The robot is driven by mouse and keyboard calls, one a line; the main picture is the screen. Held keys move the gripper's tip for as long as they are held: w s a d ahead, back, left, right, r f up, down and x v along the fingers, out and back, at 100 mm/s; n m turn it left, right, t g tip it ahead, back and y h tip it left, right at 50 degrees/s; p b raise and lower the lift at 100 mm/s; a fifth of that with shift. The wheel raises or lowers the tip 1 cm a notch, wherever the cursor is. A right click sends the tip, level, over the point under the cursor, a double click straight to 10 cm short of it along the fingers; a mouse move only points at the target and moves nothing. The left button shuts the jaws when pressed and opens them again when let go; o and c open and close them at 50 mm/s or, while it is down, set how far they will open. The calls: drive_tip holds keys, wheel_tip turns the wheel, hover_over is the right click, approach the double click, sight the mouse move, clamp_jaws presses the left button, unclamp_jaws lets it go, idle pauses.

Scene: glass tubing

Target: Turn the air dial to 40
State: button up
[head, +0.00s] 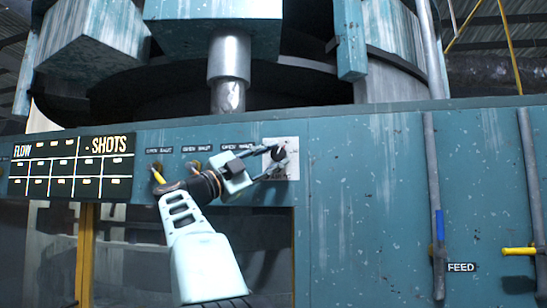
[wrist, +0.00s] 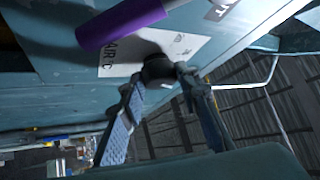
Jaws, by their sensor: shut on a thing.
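The air dial is a dark round knob (head: 278,153) on a white plate (head: 292,172) on the teal panel, just right of the OPEN SHUT labels. In the wrist view the black knob (wrist: 157,68) sits between my two fingertips, and part of the word AIR shows on the white plate (wrist: 178,46). My gripper (head: 272,160) reaches it from the left and is shut on the knob; it also shows in the wrist view (wrist: 160,80). The scale marks and the dial's setting are too small or hidden to read.
A purple handle (wrist: 122,22) stands close beside the plate in the wrist view. Yellow valve handles (head: 158,175) lie left of my gripper. A black FLOW and SHOTS board (head: 70,165) is at the far left. Feed levers (head: 438,225) stand at the right; bare panel lies between.

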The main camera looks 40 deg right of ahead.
drive_tip(key=o, duration=1.1)
drive_tip(key=shift+o, duration=0.2)
drive_tip(key=v, duration=1.2)
